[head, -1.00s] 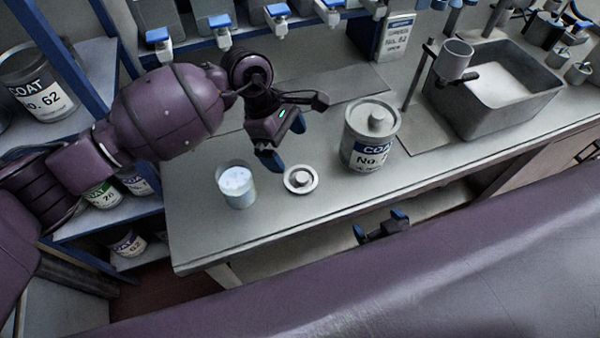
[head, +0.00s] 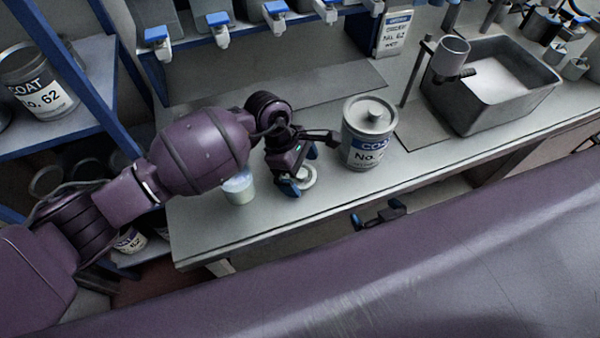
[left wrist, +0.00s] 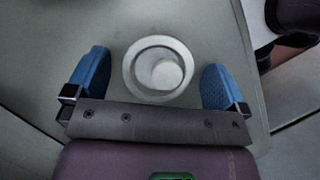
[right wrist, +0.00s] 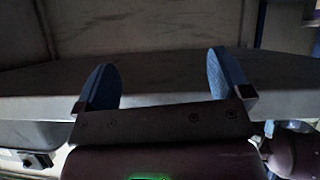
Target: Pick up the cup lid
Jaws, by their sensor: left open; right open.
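The cup lid (head: 308,180) is a small pale disc with a raised round knob, lying on the grey bench near its front edge. My left gripper (head: 300,178) is open just above it and hides part of it in the head view. In the left wrist view the lid (left wrist: 158,68) lies between and slightly beyond the two blue fingers of my left gripper (left wrist: 158,85), touching neither. The cup (head: 239,188), with pale contents, stands left of the lid, partly behind my arm. My right gripper (head: 379,216) is open and empty in front of the bench; it also shows in the right wrist view (right wrist: 160,80).
A lidded can labelled COAT (head: 368,135) stands on the bench just right of my left gripper. A grey basin (head: 500,95) is farther right. A row of blue-topped taps (head: 218,30) lines the back. A blue-framed shelf (head: 70,130) with cans is at the left.

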